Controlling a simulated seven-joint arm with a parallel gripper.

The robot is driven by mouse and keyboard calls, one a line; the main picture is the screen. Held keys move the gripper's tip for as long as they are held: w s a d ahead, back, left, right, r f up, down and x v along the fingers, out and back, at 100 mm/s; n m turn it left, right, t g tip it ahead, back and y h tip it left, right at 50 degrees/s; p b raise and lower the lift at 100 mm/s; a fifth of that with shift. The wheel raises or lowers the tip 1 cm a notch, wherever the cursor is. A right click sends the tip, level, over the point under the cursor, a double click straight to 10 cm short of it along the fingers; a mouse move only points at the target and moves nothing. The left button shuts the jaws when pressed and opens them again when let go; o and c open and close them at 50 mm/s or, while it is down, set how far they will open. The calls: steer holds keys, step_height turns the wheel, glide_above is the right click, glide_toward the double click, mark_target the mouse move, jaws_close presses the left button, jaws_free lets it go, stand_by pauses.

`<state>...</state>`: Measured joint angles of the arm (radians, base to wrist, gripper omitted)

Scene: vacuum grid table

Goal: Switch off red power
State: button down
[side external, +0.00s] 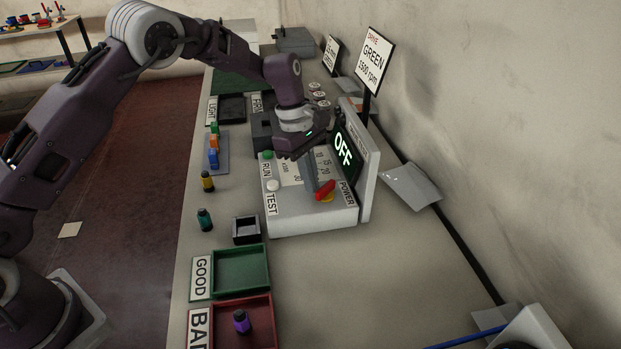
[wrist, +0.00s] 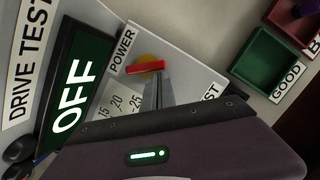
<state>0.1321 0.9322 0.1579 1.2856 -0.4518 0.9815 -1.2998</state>
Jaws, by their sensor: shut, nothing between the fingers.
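The red power switch (side external: 325,190) is a red handle on a yellow round base, beside the POWER label (side external: 347,194) on the white test box (side external: 310,222). It also shows in the wrist view as a red bar (wrist: 146,67) on the yellow disc. The box's display (side external: 344,150) reads OFF in lit letters. My gripper (side external: 312,196) is shut and empty, pointing down over the box. Its fingertips are right beside the red handle; in the wrist view the fingers (wrist: 155,82) end at the handle's edge. I cannot tell whether they touch.
A green GOOD tray (side external: 240,270) and a red BAD tray (side external: 243,325) lie nearer the camera. Small coloured parts stand left of the box. A sign reads GREEN (side external: 375,55).

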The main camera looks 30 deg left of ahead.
steer(key=shift+s+d+n, duration=0.1)
steer(key=shift+s+n, duration=0.1)
steer(key=shift+n, duration=0.6)
steer(key=n, duration=0.2)
steer(key=shift+s+d+n+t, duration=0.3)
steer(key=shift+n+t, duration=0.1)
steer(key=n, duration=0.2)
steer(key=d+n+t, duration=0.1)
steer(key=n, duration=0.1)
steer(key=shift+s+y, duration=0.3)
steer(key=shift+w, duration=0.1)
steer(key=shift+w+a, duration=0.35)
steer(key=shift+w, duration=0.35)
steer(key=s+a, duration=0.2)
steer(key=a, duration=0.1)
steer(key=shift+s, duration=0.3)
steer(key=v, duration=1)
steer(key=shift+s, duration=0.2)
